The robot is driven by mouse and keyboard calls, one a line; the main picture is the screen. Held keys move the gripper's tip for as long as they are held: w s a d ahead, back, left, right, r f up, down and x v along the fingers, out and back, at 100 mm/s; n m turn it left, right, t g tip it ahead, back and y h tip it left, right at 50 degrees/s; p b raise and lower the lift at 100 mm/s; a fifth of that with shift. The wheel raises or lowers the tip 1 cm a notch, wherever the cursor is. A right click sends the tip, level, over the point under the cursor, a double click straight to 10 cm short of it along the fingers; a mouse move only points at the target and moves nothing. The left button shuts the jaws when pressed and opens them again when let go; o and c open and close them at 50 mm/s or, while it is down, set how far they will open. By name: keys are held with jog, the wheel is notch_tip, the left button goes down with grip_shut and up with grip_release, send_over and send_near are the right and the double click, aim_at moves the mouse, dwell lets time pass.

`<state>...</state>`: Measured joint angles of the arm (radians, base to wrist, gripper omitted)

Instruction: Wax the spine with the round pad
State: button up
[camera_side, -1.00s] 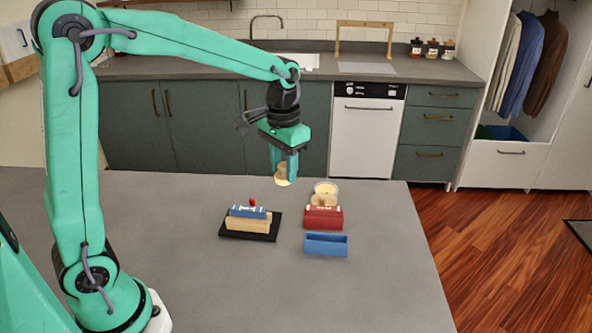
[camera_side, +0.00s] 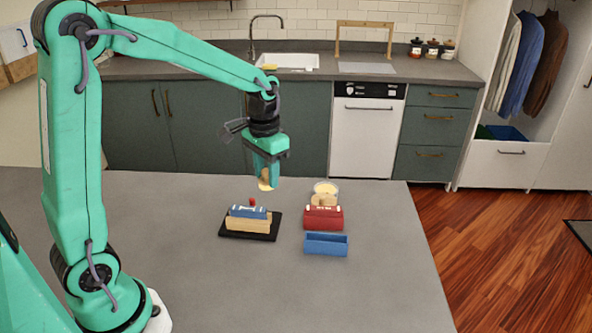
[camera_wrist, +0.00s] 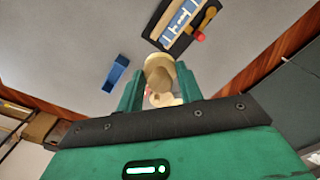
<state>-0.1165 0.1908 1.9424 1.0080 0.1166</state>
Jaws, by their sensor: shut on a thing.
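My gripper (camera_side: 265,178) is shut on a round cream pad (camera_side: 264,184) and holds it in the air behind the book. The pad also shows between the fingers in the wrist view (camera_wrist: 160,70). The book has a blue spine (camera_side: 249,212) with pale markings facing up and lies in a tan cradle (camera_side: 248,225) on a black base (camera_side: 270,236). The blue spine shows at the top of the wrist view (camera_wrist: 180,22). The pad is apart from the spine.
Right of the book stand a round pale dish (camera_side: 326,187), a red holder (camera_side: 323,219) with tan round tops behind it, and an open blue box (camera_side: 326,244). A small red knob (camera_side: 252,202) rises behind the spine. The front of the grey table is clear.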

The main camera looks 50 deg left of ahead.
aim_at(262, 209)
jog(key=f, duration=0.2)
jog(key=a+f, duration=0.1)
jog(key=f, duration=0.2)
jog(key=s+f, duration=0.1)
jog(key=f, duration=0.1)
jog(key=shift+s+a+f, duration=0.1)
jog(key=shift+a+f, duration=0.1)
jog(key=shift+f, duration=0.15)
jog(key=shift+s+a, duration=1.45)
jog(key=shift+a, duration=0.2)
jog(key=shift+s+a, duration=1.4)
jog(key=shift+a, duration=0.25)
jog(key=shift+w+d, duration=1.7)
jog(key=shift+d, duration=0.3)
jog(key=shift+w+d, duration=1.7)
jog(key=shift+d, duration=0.3)
jog(key=shift+r, duration=4.05)
jog(key=shift+w+f, duration=0.1)
jog(key=shift+w, duration=0.05)
